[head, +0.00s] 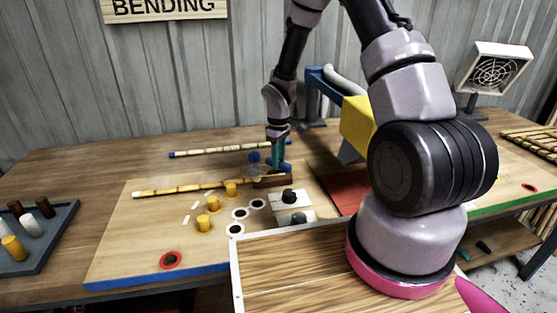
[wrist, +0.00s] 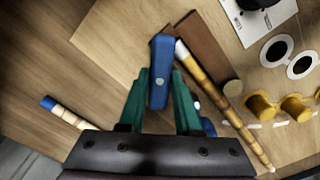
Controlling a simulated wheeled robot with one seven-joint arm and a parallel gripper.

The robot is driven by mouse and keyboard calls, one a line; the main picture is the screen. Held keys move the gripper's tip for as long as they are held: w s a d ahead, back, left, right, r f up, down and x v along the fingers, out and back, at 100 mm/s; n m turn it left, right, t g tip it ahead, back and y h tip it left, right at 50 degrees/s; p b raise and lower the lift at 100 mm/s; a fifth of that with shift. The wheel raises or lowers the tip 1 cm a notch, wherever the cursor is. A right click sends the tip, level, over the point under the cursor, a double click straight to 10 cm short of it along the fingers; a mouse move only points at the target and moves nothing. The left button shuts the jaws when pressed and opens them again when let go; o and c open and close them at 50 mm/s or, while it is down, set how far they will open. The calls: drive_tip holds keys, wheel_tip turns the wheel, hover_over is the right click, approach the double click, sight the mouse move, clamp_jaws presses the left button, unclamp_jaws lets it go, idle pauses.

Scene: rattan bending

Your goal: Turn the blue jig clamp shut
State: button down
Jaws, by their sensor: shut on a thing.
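My gripper (head: 278,158) points down at the jig board and is shut on the blue jig clamp (head: 286,167). In the wrist view its green fingers (wrist: 160,88) stand on either side of the blue clamp bar (wrist: 161,58), which lies lengthwise between them. The clamp sits beside a dark brown block (wrist: 208,52). The clamp's pivot is hidden.
Yellow pegs (head: 203,222) stand along the pole's near side. A white plate with a black knob (head: 289,197) is near the block. Another pole (head: 230,149) lies behind. A yellow-and-blue tool (head: 356,122) stands right, and a peg tray (head: 45,240) left.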

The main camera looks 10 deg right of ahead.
drive_tip(key=m, duration=0.4)
drive_tip(key=shift+m, duration=2.2)
drive_tip(key=c, duration=0.6)
unclamp_jaws()
wheel_tip(320, 180, up, 11)
